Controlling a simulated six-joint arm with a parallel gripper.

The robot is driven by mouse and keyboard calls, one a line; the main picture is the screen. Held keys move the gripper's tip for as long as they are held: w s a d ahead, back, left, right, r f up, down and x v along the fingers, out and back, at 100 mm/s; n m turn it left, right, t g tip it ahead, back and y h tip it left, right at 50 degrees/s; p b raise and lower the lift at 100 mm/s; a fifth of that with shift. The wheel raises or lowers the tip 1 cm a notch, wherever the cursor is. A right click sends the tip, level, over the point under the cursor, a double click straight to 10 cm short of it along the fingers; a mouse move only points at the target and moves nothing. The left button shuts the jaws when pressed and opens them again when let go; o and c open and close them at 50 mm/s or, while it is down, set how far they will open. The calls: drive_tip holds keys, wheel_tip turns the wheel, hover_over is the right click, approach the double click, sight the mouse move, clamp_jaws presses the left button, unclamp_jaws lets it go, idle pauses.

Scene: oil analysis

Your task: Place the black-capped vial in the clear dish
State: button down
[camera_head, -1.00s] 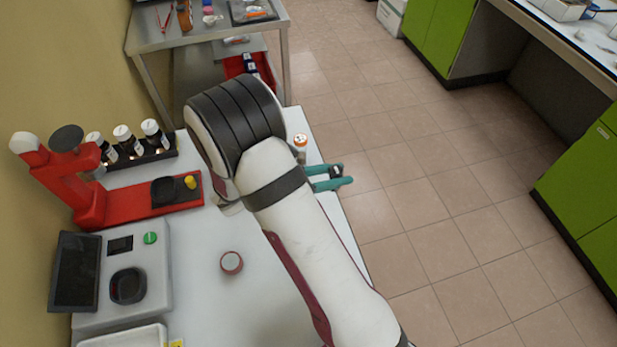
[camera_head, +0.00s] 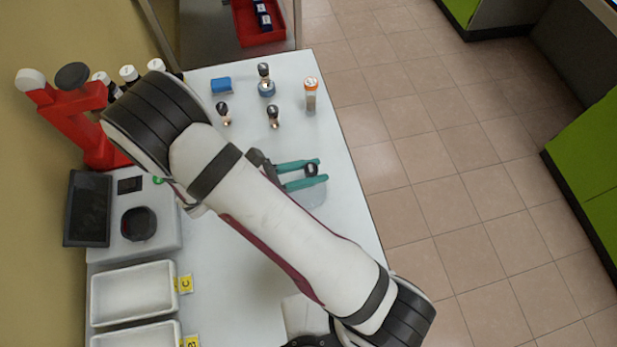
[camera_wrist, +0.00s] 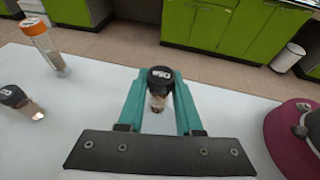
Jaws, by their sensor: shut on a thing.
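A black-capped vial (camera_head: 311,169) is between the teal fingers of my gripper (camera_head: 322,170). In the wrist view the vial (camera_wrist: 158,102) is upright, its dark labelled cap towards the camera and its clear glass between the fingers. My gripper is shut on it, over the right part of the white table. A faint clear round shape (camera_head: 312,196), seemingly the clear dish, lies below and beside the lower finger. Its outline is hard to make out, and I cannot tell the vial's height above it.
An orange-capped vial (camera_head: 311,95) and a blue block (camera_head: 220,86) are at the back. A balance-like device (camera_head: 137,224) and white trays (camera_head: 132,290) line the left.

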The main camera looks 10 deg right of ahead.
drive_tip(key=f, duration=0.4)
drive_tip(key=shift+w+a+f, duration=0.15)
drive_tip(key=shift+a+f, duration=0.05)
drive_tip(key=shift+a, duration=0.05)
drive_tip(key=shift+f, duration=0.15)
drive_tip(key=c, duration=0.6)
unclamp_jaws()
